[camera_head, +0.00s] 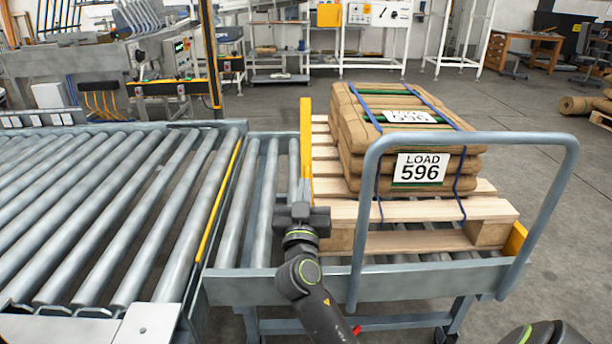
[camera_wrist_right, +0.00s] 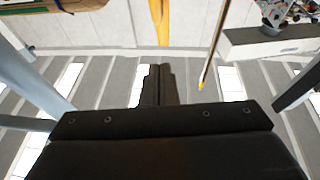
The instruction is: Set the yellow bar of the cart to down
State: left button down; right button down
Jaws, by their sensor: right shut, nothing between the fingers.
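The cart (camera_head: 350,283) has a grey frame with rollers and stands against the end of the roller conveyor. Its yellow bar (camera_head: 306,140) stands upright beside the pallet's left side. In the right wrist view the yellow bar (camera_wrist_right: 163,22) shows at the top, just beyond the fingertips. My right gripper (camera_head: 302,207) is at the cart's near edge, in front of the bar's lower end. Its fingers (camera_wrist_right: 158,80) are shut with nothing between them. I cannot tell whether they touch the bar. The bar's foot is partly hidden behind the gripper. My left gripper is out of view.
A wooden pallet (camera_head: 430,211) on the cart carries strapped brown sacks labelled LOAD 596 (camera_head: 425,168). A grey tube handle (camera_head: 470,138) rises at the cart's near right. The roller conveyor (camera_head: 110,210) with a yellow edge strip (camera_head: 218,205) lies left. Open floor extends right.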

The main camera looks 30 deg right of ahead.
jog(key=w+d, duration=0.3)
jog(key=w, duration=0.1)
jog(key=shift+f, duration=0.3)
jog(key=shift+w+d+f, duration=0.25)
jog(key=shift+w+d, duration=0.1)
jog(key=shift+w, duration=0.05)
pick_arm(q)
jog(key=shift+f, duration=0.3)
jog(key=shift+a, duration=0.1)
pick_arm(e)
jog(key=shift+w+r, duration=0.1)
